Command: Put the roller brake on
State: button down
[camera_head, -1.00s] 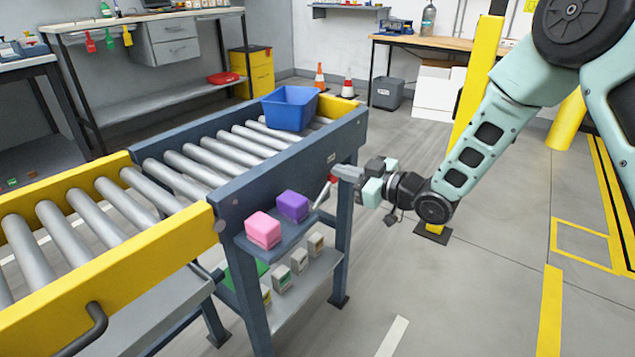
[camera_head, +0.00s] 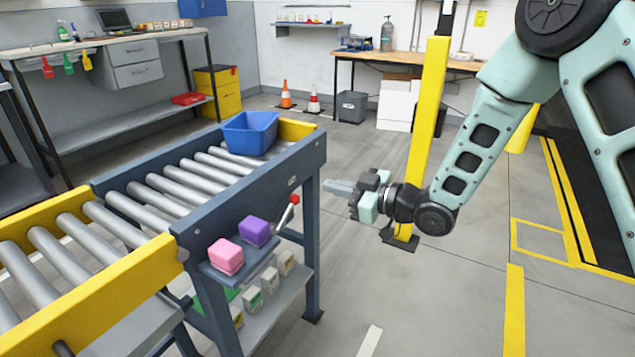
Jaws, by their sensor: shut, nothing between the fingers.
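The roller brake lever (camera_head: 287,211) is on the side of the conveyor (camera_head: 255,187), near its right end. It is a short rod with a red knob, tilted up and to the right. My gripper (camera_head: 328,187) is shut and empty, pointing left. It is to the right of the red knob and appears apart from it, with a visible gap. The lever's lower end is partly hard to make out beside the small shelf.
A blue bin (camera_head: 250,133) sits on the rollers at the far end. A pink block (camera_head: 226,257) and a purple block (camera_head: 254,231) lie on the side shelf. A yellow post (camera_head: 427,130) stands behind my arm. Floor at the lower right is clear.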

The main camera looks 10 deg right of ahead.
jog(key=shift+v, duration=1.3)
jog(key=shift+a, duration=0.15)
jog(key=s+r+m+g+h, duration=0.25)
jog(key=s+g+h, duration=0.3)
jog(key=s, duration=1.15)
jog(key=s+r+m+g+h, duration=0.1)
jog(key=s+m+g+h, duration=0.35)
jog(key=s, duration=1.15)
notch_tip(320, 180, up, 21)
jog(key=n+h+p, duration=0.2)
jog(key=p, duration=1.9)
jog(key=shift+w+g, duration=0.15)
jog(key=shift+g, duration=0.15)
jog(key=shift+f, duration=0.15)
